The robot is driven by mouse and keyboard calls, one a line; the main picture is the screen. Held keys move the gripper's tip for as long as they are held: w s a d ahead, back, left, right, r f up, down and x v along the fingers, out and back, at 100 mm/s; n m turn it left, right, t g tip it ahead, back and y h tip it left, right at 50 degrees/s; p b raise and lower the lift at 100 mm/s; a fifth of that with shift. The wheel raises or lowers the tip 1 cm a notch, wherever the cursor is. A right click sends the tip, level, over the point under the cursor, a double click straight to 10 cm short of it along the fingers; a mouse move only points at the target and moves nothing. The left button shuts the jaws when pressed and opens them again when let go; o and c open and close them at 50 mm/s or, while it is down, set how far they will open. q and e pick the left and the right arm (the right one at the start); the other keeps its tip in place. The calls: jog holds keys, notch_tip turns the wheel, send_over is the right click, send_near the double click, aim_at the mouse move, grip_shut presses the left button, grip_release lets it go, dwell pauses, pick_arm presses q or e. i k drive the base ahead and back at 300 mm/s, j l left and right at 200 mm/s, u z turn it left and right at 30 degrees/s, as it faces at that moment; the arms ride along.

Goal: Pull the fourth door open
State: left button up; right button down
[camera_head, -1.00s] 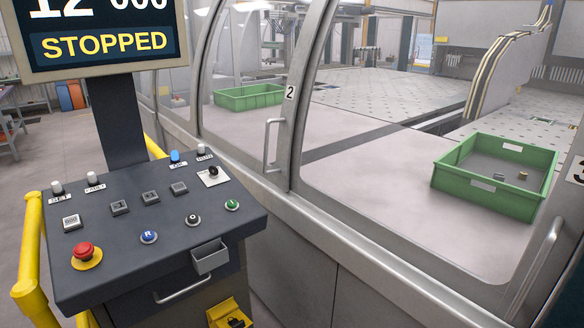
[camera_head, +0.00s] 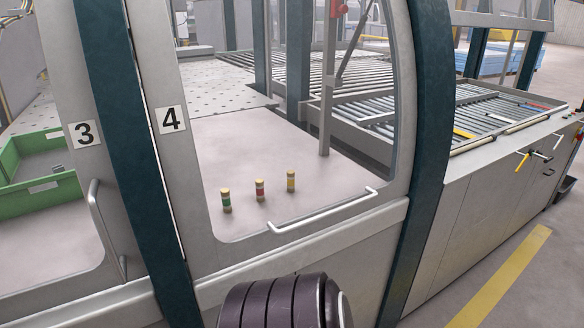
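The fourth door (camera_head: 190,190) is a grey-framed panel with a large clear window, marked by a "4" label (camera_head: 171,120) at its upper left. It stands between two dark teal posts and looks closed. Its handle (camera_head: 322,212) is a pale horizontal bar low on the door, toward the right. A dark ribbed round part of my own arm shows at the bottom middle, below the handle. Neither of my grippers is in view, so whether they are open or shut is hidden.
Door 3 (camera_head: 85,135) with a vertical handle (camera_head: 95,215) is at left, a green crate (camera_head: 40,198) behind it. Three small banded cylinders (camera_head: 260,190) stand behind door 4's window. A roller conveyor (camera_head: 490,115) is at right. Floor beside a yellow stripe (camera_head: 500,280) is clear.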

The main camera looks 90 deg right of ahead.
aim_at(151, 31)
jog(key=k+j+z, duration=0.1)
jog(key=z, duration=2.75)
jog(key=j+u, duration=0.3)
jog(key=i+l, duration=0.05)
